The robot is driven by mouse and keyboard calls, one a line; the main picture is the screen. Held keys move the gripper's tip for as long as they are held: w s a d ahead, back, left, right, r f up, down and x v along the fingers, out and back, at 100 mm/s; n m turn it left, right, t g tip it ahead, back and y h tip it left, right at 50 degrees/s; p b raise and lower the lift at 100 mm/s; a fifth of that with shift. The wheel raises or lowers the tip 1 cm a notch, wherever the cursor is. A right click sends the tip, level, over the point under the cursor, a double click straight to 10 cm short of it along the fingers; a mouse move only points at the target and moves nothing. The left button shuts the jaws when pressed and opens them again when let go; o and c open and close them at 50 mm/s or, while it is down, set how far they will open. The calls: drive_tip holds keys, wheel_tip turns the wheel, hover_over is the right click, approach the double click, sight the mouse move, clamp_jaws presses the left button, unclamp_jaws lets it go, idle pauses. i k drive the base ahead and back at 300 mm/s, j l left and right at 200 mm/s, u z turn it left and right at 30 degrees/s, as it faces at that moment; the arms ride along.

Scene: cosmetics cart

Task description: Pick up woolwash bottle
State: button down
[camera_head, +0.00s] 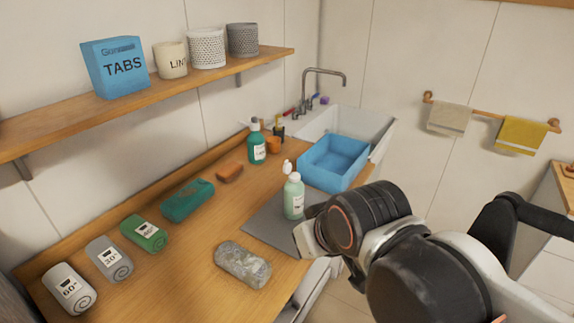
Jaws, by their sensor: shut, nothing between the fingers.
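A pale green bottle with a white pump top and a small label (293,198) stands upright on the grey mat at the sink end of the counter. A darker teal bottle with a white label (257,148) stands upright farther back near the wall. The labels are too small to read, so I cannot tell which is the woolwash bottle. My arm fills the lower right, with its near joint in front of and to the right of the pale green bottle. My gripper's fingers are not seen; they may be hidden behind my arm. Both bottles stand free.
Rolled towels (145,233), a teal folded cloth (187,201), a brown block (230,172) and a grey lump (243,264) lie on the wooden counter (195,255). A shelf (190,83) overhangs it.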

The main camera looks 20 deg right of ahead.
sight(294, 188)
drive_tip(key=i+l+z, duration=0.1)
drive_tip(key=l+z, duration=0.25)
drive_tip(key=l, duration=1.65)
drive_tip(key=l+u, duration=0.1)
drive_tip(key=u, duration=0.25)
drive_tip(key=l+u, duration=0.1)
drive_tip(key=u, duration=0.3)
drive_tip(key=l+u, duration=0.4)
drive_tip(key=l, duration=0.4)
drive_tip(key=k+l+u, duration=0.1)
drive_tip(key=l+u, duration=0.3)
drive_tip(key=l, duration=1)
drive_tip(key=i+j, duration=0.15)
